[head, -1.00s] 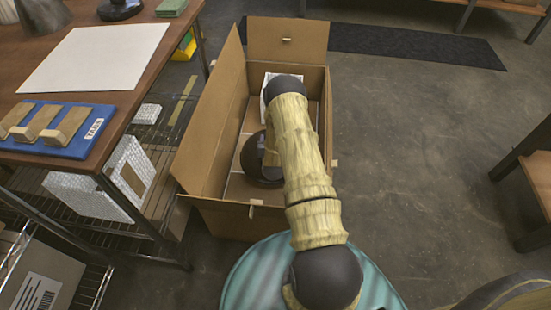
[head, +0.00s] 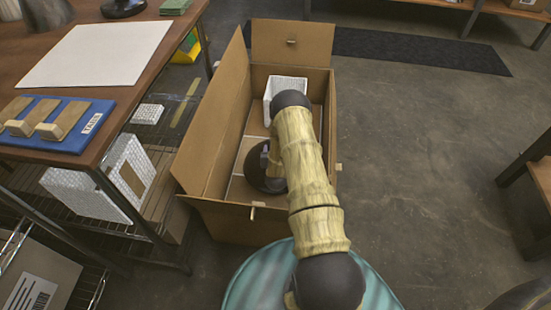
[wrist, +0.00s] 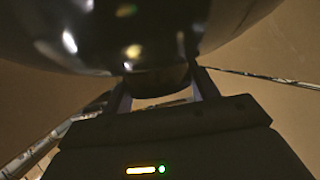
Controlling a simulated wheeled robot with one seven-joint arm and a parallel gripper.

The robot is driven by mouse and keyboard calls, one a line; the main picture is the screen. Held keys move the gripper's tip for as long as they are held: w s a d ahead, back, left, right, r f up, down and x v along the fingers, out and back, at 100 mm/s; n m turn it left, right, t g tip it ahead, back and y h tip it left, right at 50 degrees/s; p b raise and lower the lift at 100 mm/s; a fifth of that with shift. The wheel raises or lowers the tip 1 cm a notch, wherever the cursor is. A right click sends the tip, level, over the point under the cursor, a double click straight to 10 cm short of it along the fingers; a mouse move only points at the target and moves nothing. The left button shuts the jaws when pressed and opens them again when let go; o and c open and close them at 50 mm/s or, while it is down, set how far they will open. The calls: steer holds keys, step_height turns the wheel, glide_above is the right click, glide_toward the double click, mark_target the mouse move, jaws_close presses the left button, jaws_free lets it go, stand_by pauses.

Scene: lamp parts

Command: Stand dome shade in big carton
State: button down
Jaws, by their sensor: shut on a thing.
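The dome shade (wrist: 150,30) is dark and glossy and fills the top of the wrist view. My gripper (wrist: 163,88) is shut on the narrow neck of the shade. In the head view the dark shade (head: 256,180) shows inside the big carton (head: 225,120), near its front end and left of my arm. My arm covers part of it. I cannot tell whether the shade touches the carton's floor. The carton is open, with its flaps folded out.
A white block-like box (head: 284,84) stands in the far end of the carton. A wooden table (head: 120,110) with a white sheet (head: 95,52) and a blue tray (head: 75,140) is close on the left. Concrete floor (head: 420,150) is clear on the right.

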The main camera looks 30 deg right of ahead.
steer(key=shift+f+b, duration=1.4)
steer(key=shift+f, duration=1.05)
steer(key=shift+f, duration=0.15)
steer(key=shift+c, duration=2.1)
jaws_free()
steer(key=shift+s+a+r, duration=0.1)
steer(key=shift+s+r, duration=0.05)
steer(key=shift+r, duration=0.1)
steer(key=p+v, duration=0.4)
steer(key=v, duration=0.2)
steer(key=shift+r, duration=0.15)
steer(key=shift+s+a, duration=0.2)
steer(key=shift+s, duration=0.25)
steer(key=shift+r, duration=0.1)
